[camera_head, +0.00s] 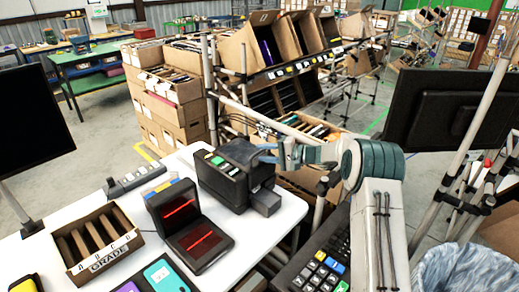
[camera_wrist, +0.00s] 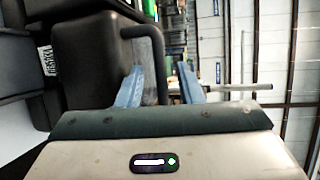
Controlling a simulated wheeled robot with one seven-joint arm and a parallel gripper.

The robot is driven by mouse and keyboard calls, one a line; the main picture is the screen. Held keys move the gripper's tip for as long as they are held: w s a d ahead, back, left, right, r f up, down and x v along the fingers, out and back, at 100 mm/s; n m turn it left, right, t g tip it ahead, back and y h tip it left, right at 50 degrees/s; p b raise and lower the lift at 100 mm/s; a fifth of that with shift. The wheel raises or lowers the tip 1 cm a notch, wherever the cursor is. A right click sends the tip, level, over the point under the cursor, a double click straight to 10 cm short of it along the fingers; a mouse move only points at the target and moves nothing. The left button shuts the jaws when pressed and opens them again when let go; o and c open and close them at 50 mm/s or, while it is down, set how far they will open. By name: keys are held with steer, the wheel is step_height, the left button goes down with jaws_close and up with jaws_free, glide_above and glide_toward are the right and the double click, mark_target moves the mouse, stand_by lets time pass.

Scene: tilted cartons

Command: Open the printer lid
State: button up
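The black printer (camera_head: 228,172) stands at the right back of the white table, and its lid looks closed. In the wrist view the printer (camera_wrist: 90,62) fills the left side, with a dark bar-like handle (camera_wrist: 146,32) along its edge. My gripper (camera_head: 262,152) is at the printer's upper right edge. In the wrist view the two blue fingers of my gripper (camera_wrist: 160,68) are apart, with the handle running between them. I cannot tell whether either finger touches it.
A black scanner with red lines (camera_head: 190,220) sits left of the printer. A cardboard divider box (camera_head: 95,240) and a keyboard (camera_head: 320,262) are also near. Monitors (camera_head: 445,110) stand on both sides. Racks of tilted cartons (camera_head: 275,50) stand behind the table.

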mark_target(244, 157)
steer(key=shift+x, duration=1.2)
jaws_close()
